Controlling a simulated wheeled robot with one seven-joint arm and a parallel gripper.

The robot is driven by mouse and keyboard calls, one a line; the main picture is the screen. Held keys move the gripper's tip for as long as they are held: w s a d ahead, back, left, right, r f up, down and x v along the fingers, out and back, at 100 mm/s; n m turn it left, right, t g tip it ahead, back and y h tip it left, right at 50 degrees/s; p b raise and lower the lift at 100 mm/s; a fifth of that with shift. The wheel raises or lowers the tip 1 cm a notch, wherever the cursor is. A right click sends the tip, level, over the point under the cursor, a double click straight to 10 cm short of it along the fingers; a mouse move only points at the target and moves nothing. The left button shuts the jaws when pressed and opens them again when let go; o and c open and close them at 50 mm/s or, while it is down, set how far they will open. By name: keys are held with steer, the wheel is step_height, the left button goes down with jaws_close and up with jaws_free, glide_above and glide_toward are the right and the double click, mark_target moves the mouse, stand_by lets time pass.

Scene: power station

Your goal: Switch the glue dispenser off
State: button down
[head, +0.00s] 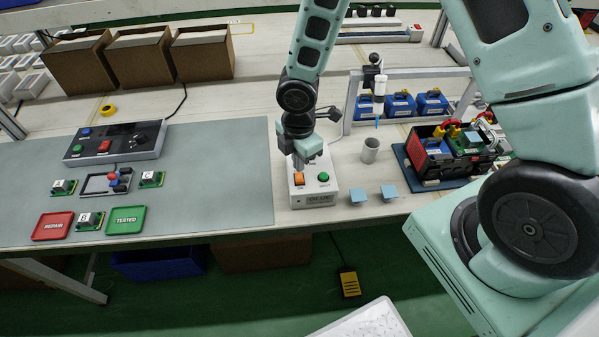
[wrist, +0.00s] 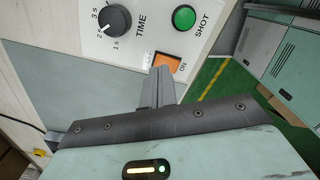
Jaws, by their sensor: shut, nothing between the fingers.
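The glue dispenser (head: 327,193) is a white box at the front edge of the bench, right of the grey mat. Its panel carries an orange rocker switch (head: 299,180), which also shows in the wrist view (wrist: 170,61) with "ON" printed on its right side. A green SHOT button (wrist: 184,17) and a black TIME knob (wrist: 115,20) are beside it. My gripper (head: 298,166) is shut and empty, pointing down over the panel. In the wrist view its fingertips (wrist: 162,72) cover the lower left part of the switch. I cannot tell whether they touch it.
A syringe on a stand (head: 379,88) and a grey cup (head: 370,150) stand behind right. Two light-blue pieces (head: 389,192) lie to the right, near a black crate (head: 477,165). The grey mat (head: 230,185) left of the dispenser has free room.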

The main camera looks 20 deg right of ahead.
step_height(320, 180, up, 5)
steer(key=p, duration=0.4)
stand_by(0.5)
step_height(320, 180, up, 5)
steer(key=m, duration=0.2)
glide_above(299, 174)
steer(key=s+a, duration=0.2)
steer(key=s+a+r+m+b, duration=0.1)
steer(key=s+a+r+m, duration=0.3)
steer(key=s+r+m, duration=0.6)
steer(key=s+r, duration=0.5)
steer(key=s, duration=0.3)
steer(key=shift+a+m+y+b, duration=0.2)
steer(key=shift+m+y+b, duration=0.1)
steer(key=shift+b, duration=0.05)
